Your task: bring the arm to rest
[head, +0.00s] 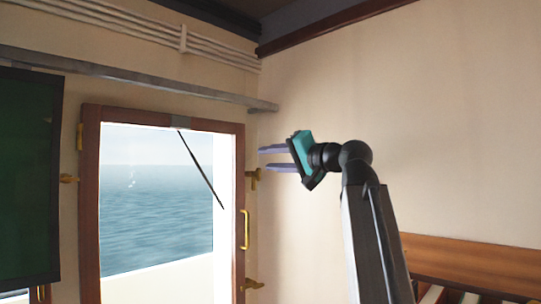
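My gripper (263,159) is raised high in the head view, right of the door. Its two purple fingers point left and stand apart, with nothing between them. A teal part sits at the gripper's base. My arm rises from the lower right, bends at a dark wrist joint and ends in the gripper. No contact with the wall or door can be made out.
A brown-framed door (91,200) with a large window onto the sea and brass fittings stands at left. A dark green panel (28,180) hangs at far left. Pipes (140,28) run above. A wooden slatted piece (470,262) is at lower right.

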